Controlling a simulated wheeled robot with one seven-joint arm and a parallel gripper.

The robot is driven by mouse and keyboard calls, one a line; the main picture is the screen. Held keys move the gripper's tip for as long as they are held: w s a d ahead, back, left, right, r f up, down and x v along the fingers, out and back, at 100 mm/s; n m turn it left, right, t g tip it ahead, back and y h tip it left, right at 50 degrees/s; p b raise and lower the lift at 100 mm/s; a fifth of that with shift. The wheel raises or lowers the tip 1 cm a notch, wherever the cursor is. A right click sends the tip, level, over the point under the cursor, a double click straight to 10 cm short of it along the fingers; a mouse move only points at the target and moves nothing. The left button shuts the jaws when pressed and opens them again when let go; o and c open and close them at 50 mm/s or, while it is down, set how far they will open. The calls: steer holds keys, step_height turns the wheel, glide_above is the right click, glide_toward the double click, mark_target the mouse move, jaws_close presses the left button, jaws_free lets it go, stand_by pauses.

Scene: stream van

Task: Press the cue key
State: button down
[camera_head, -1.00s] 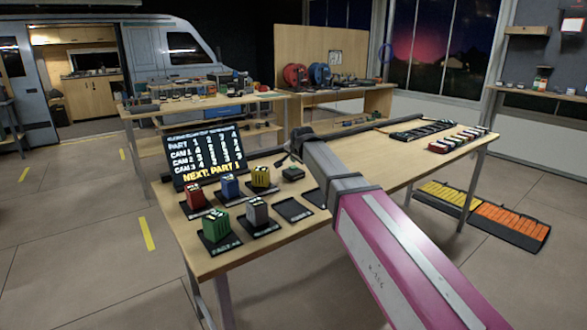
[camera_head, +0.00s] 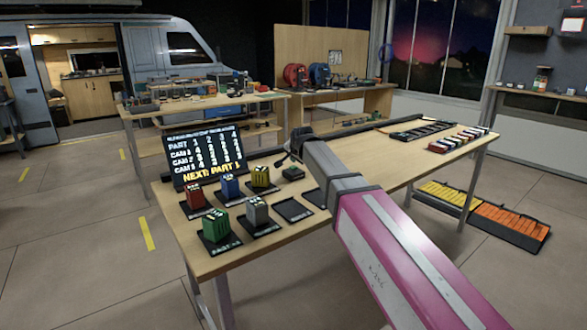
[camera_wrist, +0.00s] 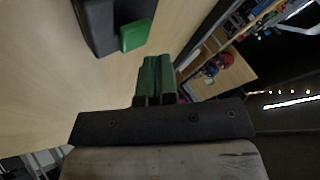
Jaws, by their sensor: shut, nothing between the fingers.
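A small dark box with a green top (camera_head: 293,173), which looks like the cue key, sits on the table behind the empty dark pad. In the wrist view a green key (camera_wrist: 134,35) shows at the edge of a black housing (camera_wrist: 101,22). My gripper (camera_wrist: 158,60) has its green fingers together with nothing between them. In that picture the fingertips lie just below and right of the green key, with a gap of bare wood between. In the head view my gripper is small and dark, near the box, and its fingertips cannot be made out.
A cue screen (camera_head: 207,155) reading "NEXT: PART 1" stands at the table's left. Green (camera_head: 215,226), grey (camera_head: 256,211), red (camera_head: 194,195), blue (camera_head: 229,186) and yellow (camera_head: 260,177) blocks stand on dark pads. An empty pad (camera_head: 294,209) lies beside the grey block.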

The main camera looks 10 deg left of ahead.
mark_target(295, 167)
stand_by(0.4)
steer(key=shift+f, duration=0.4)
steer(key=shift+f, duration=0.5)
stand_by(0.8)
stand_by(0.3)
steer(key=shift+r, duration=0.9)
steer(key=shift+r, duration=2.55)
